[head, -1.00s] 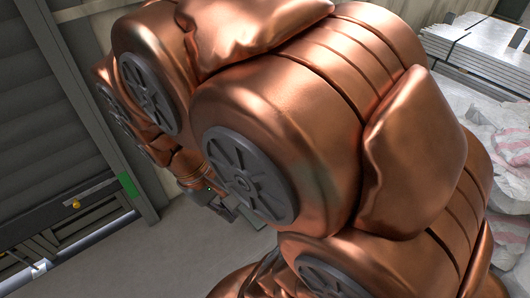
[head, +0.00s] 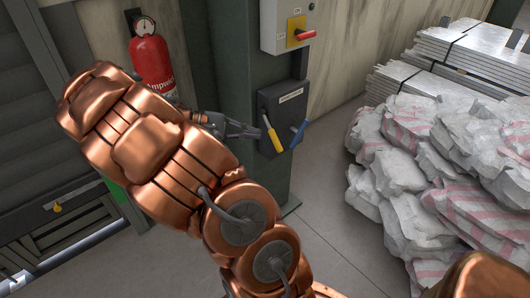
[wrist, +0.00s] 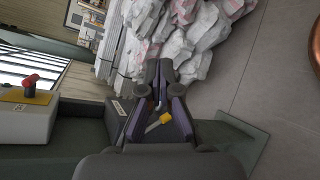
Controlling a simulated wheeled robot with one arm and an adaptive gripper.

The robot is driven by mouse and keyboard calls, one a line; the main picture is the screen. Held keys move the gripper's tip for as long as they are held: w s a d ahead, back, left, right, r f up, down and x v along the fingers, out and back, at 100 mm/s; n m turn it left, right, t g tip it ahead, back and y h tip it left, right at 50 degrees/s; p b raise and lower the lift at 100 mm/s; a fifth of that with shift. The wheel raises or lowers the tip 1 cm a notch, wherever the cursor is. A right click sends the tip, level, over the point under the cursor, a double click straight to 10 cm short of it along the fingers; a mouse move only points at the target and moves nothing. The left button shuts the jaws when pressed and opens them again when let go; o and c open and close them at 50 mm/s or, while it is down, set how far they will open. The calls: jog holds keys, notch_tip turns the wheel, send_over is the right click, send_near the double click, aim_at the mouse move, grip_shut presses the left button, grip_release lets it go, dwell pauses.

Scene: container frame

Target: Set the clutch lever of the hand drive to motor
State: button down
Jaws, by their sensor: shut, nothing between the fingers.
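The hand drive is a dark box (head: 283,112) with a small light label, mounted on the green column. Two levers hang from its front: one with a yellow handle (head: 272,139), angled down to the right, and one with a blue handle (head: 299,134), angled down to the left. I cannot tell which is the clutch lever, and the label is unreadable. My gripper (head: 256,132) is shut and empty, just left of the yellow handle; contact is unclear. In the wrist view, a yellow handle end (wrist: 166,117) shows between the finger linkages of my gripper (wrist: 160,66).
A grey switch box with a red rotary handle (head: 304,35) sits above the drive. A red fire extinguisher (head: 152,58) hangs left of the column (head: 232,60). White sacks (head: 415,175) and stacked metal planks (head: 450,60) fill the right. Bare floor lies in front.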

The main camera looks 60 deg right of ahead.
jog(key=w+d+f+g+h+b, duration=0.1)
jog(key=w+d+f+h+b, duration=0.15)
jog(key=w+d+f, duration=0.2)
jog(key=n+t+h+b, duration=0.1)
jog(key=n+h+b, duration=0.4)
jog(key=b, duration=0.3)
send_near(271, 132)
jog(key=w+a+f, duration=0.3)
jog(key=w+f, duration=0.1)
jog(key=f, duration=0.3)
jog(key=shift+f, duration=0.35)
jog(key=shift+s, duration=0.1)
jog(key=s+a+r+x, duration=0.1)
jog(key=x, duration=1.1)
jog(key=shift+s+d+r+b, duration=0.2)
jog(key=shift+s+r+b, duration=0.1)
jog(key=shift+r, duration=0.2)
